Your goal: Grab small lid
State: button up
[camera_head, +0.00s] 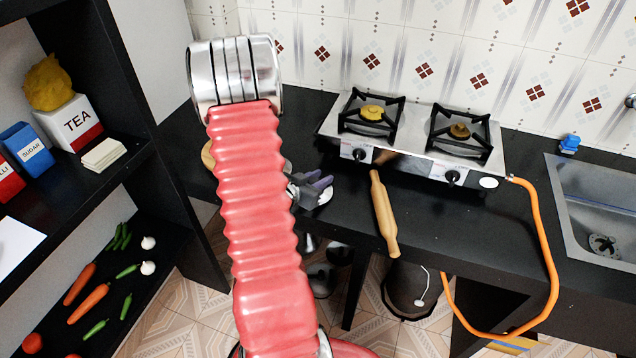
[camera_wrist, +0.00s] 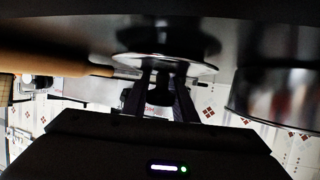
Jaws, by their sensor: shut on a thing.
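A small round lid (camera_wrist: 185,66) with a shiny rim is in front of my gripper (camera_wrist: 162,98) in the wrist view. The two dark fingers are shut on its knob, which is mostly hidden between them. In the head view, my gripper (camera_head: 318,188) shows purple-grey fingers just right of my red arm, over the black counter left of the rolling pin. A pale edge by the fingertips (camera_head: 326,197) appears to be the lid; most of it is hidden there. I cannot tell whether the lid touches the counter.
A two-burner stove (camera_head: 412,140) stands at the back of the counter. A rolling pin (camera_head: 384,215) lies near the front edge. An orange hose (camera_head: 547,240) runs past the sink (camera_head: 600,205). A dark shelf (camera_head: 185,225) stands at left. Dark pots are below the counter.

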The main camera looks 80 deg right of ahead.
notch_tip(320, 180, up, 10)
dwell(0.7)
dwell(0.5)
jog(key=shift+s, duration=0.1)
